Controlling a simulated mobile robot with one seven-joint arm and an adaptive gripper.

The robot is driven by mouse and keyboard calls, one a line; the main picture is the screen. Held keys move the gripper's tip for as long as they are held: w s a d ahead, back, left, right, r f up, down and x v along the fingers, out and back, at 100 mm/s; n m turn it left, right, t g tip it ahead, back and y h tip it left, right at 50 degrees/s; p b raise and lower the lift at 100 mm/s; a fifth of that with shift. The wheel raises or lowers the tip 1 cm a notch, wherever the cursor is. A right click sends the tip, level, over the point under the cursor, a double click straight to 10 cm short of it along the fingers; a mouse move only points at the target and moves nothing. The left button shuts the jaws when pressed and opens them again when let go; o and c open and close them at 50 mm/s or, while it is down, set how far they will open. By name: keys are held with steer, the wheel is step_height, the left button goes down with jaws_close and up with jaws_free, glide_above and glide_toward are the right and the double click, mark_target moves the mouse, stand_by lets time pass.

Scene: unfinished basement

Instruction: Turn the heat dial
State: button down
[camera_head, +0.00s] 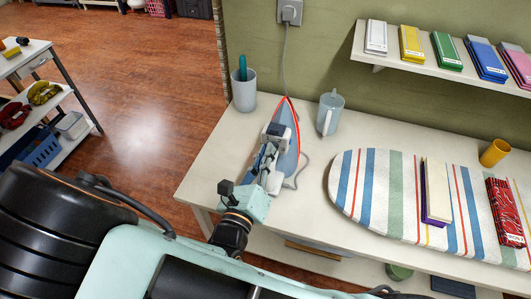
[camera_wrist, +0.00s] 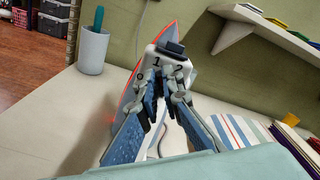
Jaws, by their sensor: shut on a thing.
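In the wrist view, the iron (camera_wrist: 129,88) rises behind my fingers. Its white heat dial (camera_wrist: 157,61), marked 1 and 2 with a dark block on top, is right at my fingertips. My gripper (camera_head: 270,156) reaches the iron from the front. In the wrist view, my gripper (camera_wrist: 167,80) is shut on the lower part of the dial, and the fingers hide that part.
A grey cup (camera_head: 243,93) holding a teal item stands left of the iron, and a pale mug (camera_head: 329,112) stands to its right. A shelf (camera_head: 378,56) hangs above. The cord runs to a wall outlet (camera_head: 290,11).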

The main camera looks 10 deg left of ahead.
steer(key=shift+r+n+p, duration=0.2)
steer(key=shift+n+p, duration=0.5)
steer(key=shift+p, duration=0.15)
steer(key=shift+a+f+n+p, duration=0.15)
steer(key=shift+f+n+p, duration=0.15)
steer(key=shift+n+p, duration=0.5)
steer(key=c, duration=2.1)
jaws_free()
steer(key=s+a, duration=0.1)
steer(key=s, duration=1.1)
